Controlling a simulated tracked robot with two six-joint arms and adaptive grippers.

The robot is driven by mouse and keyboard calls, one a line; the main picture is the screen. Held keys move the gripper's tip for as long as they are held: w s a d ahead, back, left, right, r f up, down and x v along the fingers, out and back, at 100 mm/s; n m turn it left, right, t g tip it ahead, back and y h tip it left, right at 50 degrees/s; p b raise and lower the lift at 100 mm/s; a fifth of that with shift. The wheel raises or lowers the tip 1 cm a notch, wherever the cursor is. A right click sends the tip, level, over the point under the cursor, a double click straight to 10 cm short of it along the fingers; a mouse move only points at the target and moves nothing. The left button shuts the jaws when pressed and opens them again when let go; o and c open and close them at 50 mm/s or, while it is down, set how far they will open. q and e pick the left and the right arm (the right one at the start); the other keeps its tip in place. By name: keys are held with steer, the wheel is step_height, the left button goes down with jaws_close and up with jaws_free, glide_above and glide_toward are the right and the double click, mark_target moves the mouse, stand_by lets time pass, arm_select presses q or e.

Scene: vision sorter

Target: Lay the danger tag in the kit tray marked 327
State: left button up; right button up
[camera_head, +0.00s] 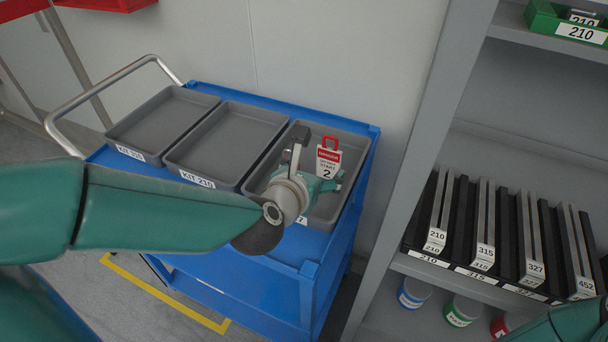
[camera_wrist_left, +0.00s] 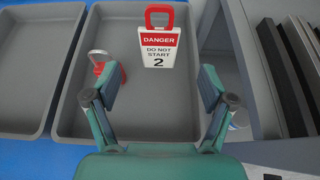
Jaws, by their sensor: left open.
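The danger tag (camera_head: 328,158) is a white plate with a red band, a red loop and the number 2. It shows over the rightmost tray (camera_head: 368,145); whether it touches the tray floor is not clear. The label of that tray is mostly covered, with only a 7 readable. My left gripper (camera_head: 314,172) is open over this tray. In the left wrist view the tag (camera_wrist_left: 160,46) faces me beyond the spread fingertips (camera_wrist_left: 160,85), with nothing between the fingers. My right gripper is out of view.
A small red thing like a padlock (camera_wrist_left: 103,68) is in the same tray. Trays marked KIT 210 (camera_head: 226,135) and KIT 3-something (camera_head: 160,118) look empty on the blue cart (camera_head: 280,282). A grey shelf (camera_head: 395,180) with labelled holders stands at right.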

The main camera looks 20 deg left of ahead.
arm_select(q)
steer(key=v, duration=0.5)
steer(key=shift+s+p, duration=0.1)
steer(key=shift+p, duration=0.25)
